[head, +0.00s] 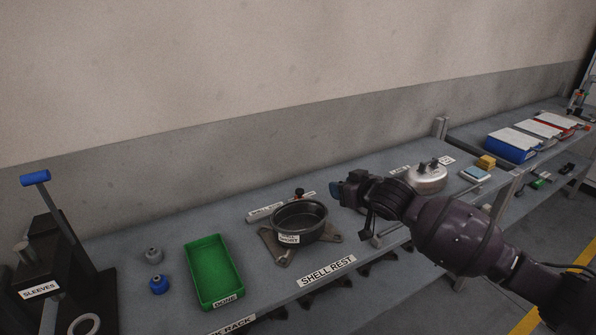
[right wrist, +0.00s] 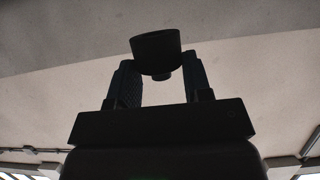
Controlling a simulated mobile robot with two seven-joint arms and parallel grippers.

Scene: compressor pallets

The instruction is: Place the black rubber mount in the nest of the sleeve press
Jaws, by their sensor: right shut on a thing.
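My right gripper (head: 340,190) is held above the bench, just right of the round metal shell. In the right wrist view the gripper (right wrist: 160,82) is shut on the black rubber mount (right wrist: 156,50), a dark, short, round piece that sits at the fingertips. In the head view I cannot clearly make out the mount against the dark gripper. The sleeve press (head: 47,235), dark with a blue handle (head: 35,178) and a SLEEVES label, stands at the far left, well away from the gripper. My left gripper is not in view.
A grey mount (head: 152,255) and a blue mount (head: 158,284) stand between the press and a green DONE tray (head: 213,270). The open shell (head: 300,222) rests on a bracket. A silver dome (head: 427,180) stands behind my arm.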

